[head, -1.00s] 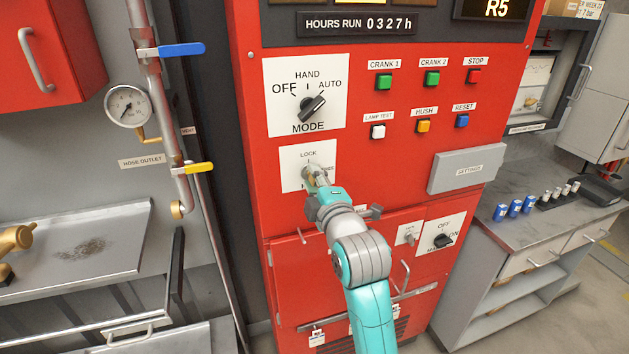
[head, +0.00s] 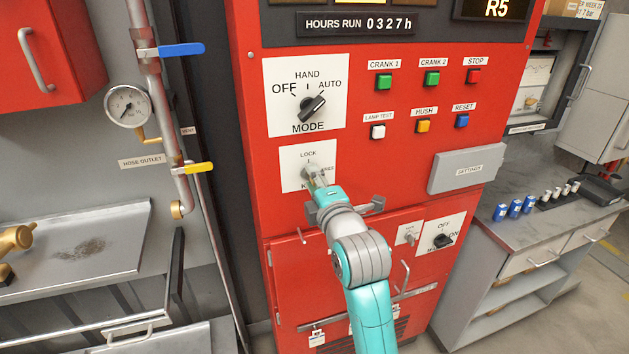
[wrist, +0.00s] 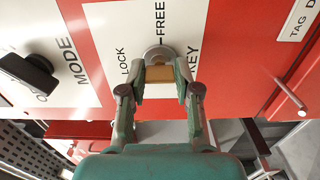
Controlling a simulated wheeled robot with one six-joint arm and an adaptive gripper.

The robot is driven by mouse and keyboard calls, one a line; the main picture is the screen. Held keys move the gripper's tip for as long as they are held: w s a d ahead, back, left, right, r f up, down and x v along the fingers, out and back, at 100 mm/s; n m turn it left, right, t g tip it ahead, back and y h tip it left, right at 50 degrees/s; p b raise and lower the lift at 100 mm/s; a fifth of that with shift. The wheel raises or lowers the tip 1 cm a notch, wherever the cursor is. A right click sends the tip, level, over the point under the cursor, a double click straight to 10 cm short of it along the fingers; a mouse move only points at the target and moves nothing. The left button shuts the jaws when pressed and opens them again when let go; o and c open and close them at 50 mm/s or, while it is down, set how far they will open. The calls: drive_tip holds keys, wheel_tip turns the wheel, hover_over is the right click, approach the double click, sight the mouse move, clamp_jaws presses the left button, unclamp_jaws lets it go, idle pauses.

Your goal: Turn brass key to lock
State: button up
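The brass key (wrist: 157,74) sits in a round grey keyswitch (wrist: 158,53) on a white plate marked LOCK and FREE. In the head view this plate (head: 294,157) is on the red cabinet's left half, below the MODE plate. My gripper (wrist: 160,70) faces the keyswitch, with one finger at each side of the key's bow. The fingers appear closed on the bow, with no clear gap. The bow's long side runs from finger to finger, roughly along the direction of LOCK. In the head view my gripper (head: 318,180) hides most of the key.
The MODE knob (head: 312,107) is above the key plate; it also shows at left in the wrist view (wrist: 30,72). A grey settings box (head: 466,168) juts out at right. Below are a smaller rotary switch (head: 443,240) and a cabinet handle (head: 404,277).

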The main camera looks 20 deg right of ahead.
drive_tip(key=o, duration=0.4)
drive_tip(key=shift+c, duration=0.2)
drive_tip(key=shift+s, duration=0.1)
drive_tip(key=s, duration=1.2)
drive_tip(key=shift+w, duration=0.1)
drive_tip(key=s+f+m+g, duration=0.1)
drive_tip(key=s+f+m, duration=0.4)
drive_tip(key=s+f, duration=0.5)
drive_tip(key=s+f+m+g, duration=0.1)
drive_tip(key=s+f+m, duration=0.3)
drive_tip(key=s+f, duration=0.55)
drive_tip(key=s+f+m, duration=0.3)
drive_tip(key=s+m, duration=0.1)
drive_tip(key=s, duration=0.6)
drive_tip(key=s+f+m+g, duration=0.1)
drive_tip(key=s+f+m, duration=0.3)
drive_tip(key=s, duration=0.7)
drive_tip(key=shift+s+m, duration=0.25)
drive_tip(key=shift+m, duration=0.35)
